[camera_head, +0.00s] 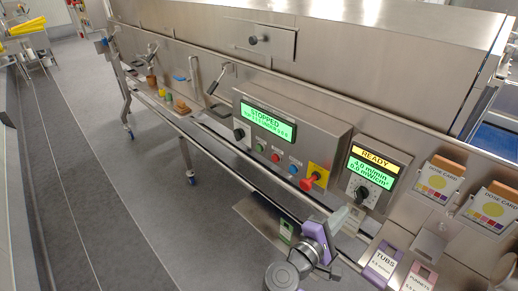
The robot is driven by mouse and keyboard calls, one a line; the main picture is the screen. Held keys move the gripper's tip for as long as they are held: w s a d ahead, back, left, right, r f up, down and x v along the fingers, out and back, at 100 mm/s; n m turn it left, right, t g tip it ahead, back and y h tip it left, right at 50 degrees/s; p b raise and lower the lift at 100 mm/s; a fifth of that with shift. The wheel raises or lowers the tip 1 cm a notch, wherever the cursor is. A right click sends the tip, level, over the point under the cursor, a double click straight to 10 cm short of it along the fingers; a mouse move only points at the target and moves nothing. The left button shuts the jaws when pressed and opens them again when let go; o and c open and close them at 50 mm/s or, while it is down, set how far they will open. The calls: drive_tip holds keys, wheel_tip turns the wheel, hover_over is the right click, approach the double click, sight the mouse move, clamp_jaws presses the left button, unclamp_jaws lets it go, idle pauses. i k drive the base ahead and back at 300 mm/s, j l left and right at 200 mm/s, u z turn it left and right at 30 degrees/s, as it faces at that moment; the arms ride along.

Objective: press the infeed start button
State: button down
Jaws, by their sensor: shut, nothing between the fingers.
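The control panel (325,138) on the tunnel's side carries a green display (268,124) reading "STOPPED". Below it sit a small green button (261,146), a red button (276,157) and a blue button (293,169). Their labels are too small to read, so I cannot tell for certain which is the infeed start. My gripper (336,222) is low in the picture, in front of and below the panel's right end. It is shut and empty, apart from every button. Its fingertips are small and hard to make out.
A red mushroom button (308,184) on a yellow plate is the panel control nearest my gripper. A "READY" box (378,157) with a black knob stands right of it. Card holders (438,180) and "TUBS" (383,262) lie farther right. A rail (222,142) runs along the front.

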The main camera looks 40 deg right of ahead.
sight(259, 148)
drive_tip(key=i+j+z, duration=0.2)
drive_tip(key=i+j, duration=0.2)
drive_tip(key=j, duration=0.2)
drive_tip(key=i+j+z, duration=0.1)
drive_tip(key=j, duration=0.25)
drive_tip(key=i+j+z, duration=0.1)
drive_tip(key=i+j, duration=0.15)
drive_tip(key=j, duration=0.05)
